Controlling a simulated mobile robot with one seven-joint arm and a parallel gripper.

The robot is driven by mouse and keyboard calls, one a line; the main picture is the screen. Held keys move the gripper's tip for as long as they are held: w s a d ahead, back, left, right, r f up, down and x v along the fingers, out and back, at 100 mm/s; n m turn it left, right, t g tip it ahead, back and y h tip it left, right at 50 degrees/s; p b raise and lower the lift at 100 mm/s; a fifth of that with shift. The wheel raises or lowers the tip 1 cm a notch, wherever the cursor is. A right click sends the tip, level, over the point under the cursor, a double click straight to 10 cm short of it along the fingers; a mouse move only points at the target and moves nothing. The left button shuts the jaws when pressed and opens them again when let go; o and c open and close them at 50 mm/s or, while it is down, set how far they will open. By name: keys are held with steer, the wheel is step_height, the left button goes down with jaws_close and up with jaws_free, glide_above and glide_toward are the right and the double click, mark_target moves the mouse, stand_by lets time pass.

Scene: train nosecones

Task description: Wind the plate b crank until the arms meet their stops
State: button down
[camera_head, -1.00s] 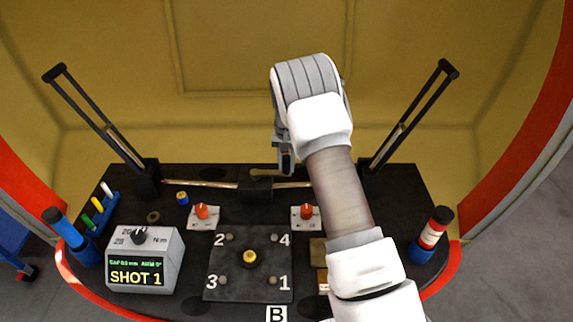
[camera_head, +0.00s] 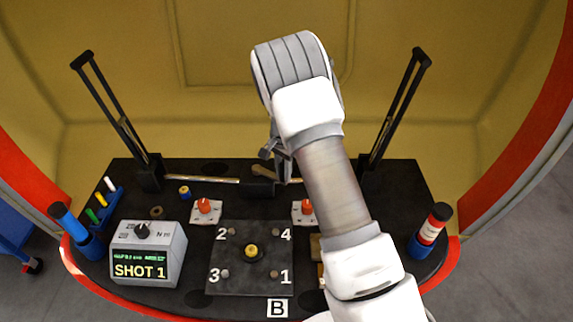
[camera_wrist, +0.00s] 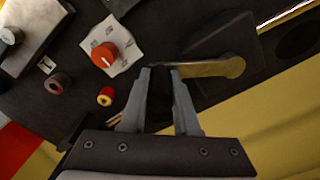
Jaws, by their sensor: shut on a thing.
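The brass crank (camera_head: 267,172) sits at the back middle of the black table, at a dark block (camera_head: 257,188). It also shows in the wrist view (camera_wrist: 222,67), its bar running from a round end at right to my fingertips. My gripper (camera_wrist: 168,78) is shut on a dark piece at the crank's free end, taken to be its handle; the fingers hide part of it. In the head view my wrist partly covers my gripper (camera_head: 283,163). The left arm (camera_head: 110,108) and right arm (camera_head: 398,108) are dark frames leaning outward. Whether they touch any stops cannot be seen.
A black plate (camera_head: 265,284) numbered 1 to 4, marked B, lies in front with a brass knob (camera_head: 250,251). Red knobs (camera_head: 204,205) (camera_head: 307,206) stand behind it. A grey SHOT 1 box (camera_head: 172,240) is at left. Blue-based cylinders (camera_head: 68,222) (camera_head: 432,226) stand at both sides.

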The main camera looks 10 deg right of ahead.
steer(key=s+a+m+p, duration=0.3)
steer(key=a+m, duration=0.5)
steer(key=shift+s+a+m+p, duration=0.2)
steer(key=shift+a+m+p, duration=0.05)
steer(key=shift+m+p, duration=0.1)
steer(key=shift+r, duration=0.1)
stand_by(0.5)
steer(key=c, duration=0.8)
jaws_free()
steer(key=shift+a, duration=0.15)
steer(key=shift+o, duration=0.8)
steer(key=shift+d, duration=0.25)
